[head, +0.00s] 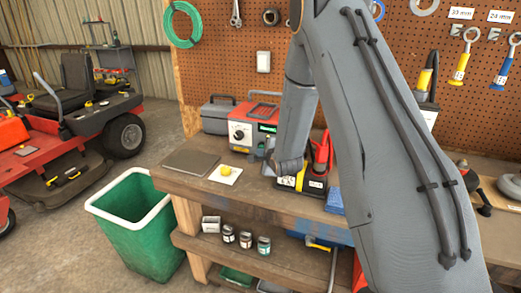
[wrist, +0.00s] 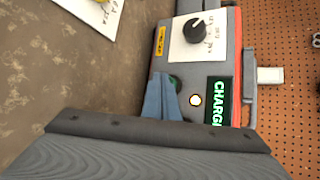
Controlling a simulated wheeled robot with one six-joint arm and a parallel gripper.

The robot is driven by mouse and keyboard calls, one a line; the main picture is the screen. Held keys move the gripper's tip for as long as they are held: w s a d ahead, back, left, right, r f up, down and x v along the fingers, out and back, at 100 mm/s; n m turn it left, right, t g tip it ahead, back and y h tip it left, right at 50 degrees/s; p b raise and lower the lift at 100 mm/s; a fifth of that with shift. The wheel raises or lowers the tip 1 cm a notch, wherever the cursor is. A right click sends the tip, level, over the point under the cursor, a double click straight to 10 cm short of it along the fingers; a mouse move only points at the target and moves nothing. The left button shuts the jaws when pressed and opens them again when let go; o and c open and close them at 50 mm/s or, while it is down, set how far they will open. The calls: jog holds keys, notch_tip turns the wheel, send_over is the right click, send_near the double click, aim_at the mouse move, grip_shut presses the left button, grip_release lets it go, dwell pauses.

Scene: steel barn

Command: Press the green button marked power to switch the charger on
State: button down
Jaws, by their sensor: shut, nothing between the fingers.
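The charger (head: 236,131) is a red and grey box with a handle on the bench. In the wrist view its front (wrist: 222,64) appears turned sideways, with a black knob (wrist: 194,29) on a white plate. Its display (wrist: 218,100) is lit with green letters reading "CHARG", the rest cut off. A small round lamp (wrist: 195,100) beside it glows. The green button (wrist: 175,82) is partly hidden behind my fingers. My gripper (wrist: 162,82) is shut and empty, its tips at the button; I cannot tell whether they touch. In the head view my gripper (head: 268,152) is before the charger's right side.
A yellow object on a white card (head: 226,173) and a dark flat pad (head: 191,163) lie on the bench left of my gripper. A red and black device (head: 316,168) stands close on the right. A green bin (head: 135,220) stands on the floor.

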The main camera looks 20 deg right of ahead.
jog(key=shift+s+a+f, duration=0.15)
jog(key=shift+s+a, duration=0.05)
jog(key=shift+s, duration=0.25)
jog(key=shift+a, duration=0.25)
jog(key=shift+s+a+p, duration=0.45)
jog(key=shift+s+a, duration=0.45)
jog(key=shift+s, duration=0.3)
jog(key=shift+s+a+p, duration=0.4)
jog(key=shift+s+a, duration=0.45)
jog(key=shift+s, duration=0.35)
jog(key=shift+s+r+n, duration=0.15)
jog(key=shift+r+n, duration=0.1)
jog(key=shift+n, duration=0.05)
jog(key=s+r+n+g+b, duration=0.2)
jog(key=s+n+g, duration=0.3)
jog(key=s+n, duration=0.5)
jog(key=s+r+n+g+h+b, duration=0.1)
jog(key=s+r+n+g, duration=0.2)
jog(key=s, duration=1.9)
jog(key=n+g, duration=0.3)
jog(key=n, duration=0.4)
jog(key=shift+s+d+r+g+b, duration=0.15)
jog(key=shift+d+g+b, duration=0.15)
jog(key=shift+d+b, duration=0.1)
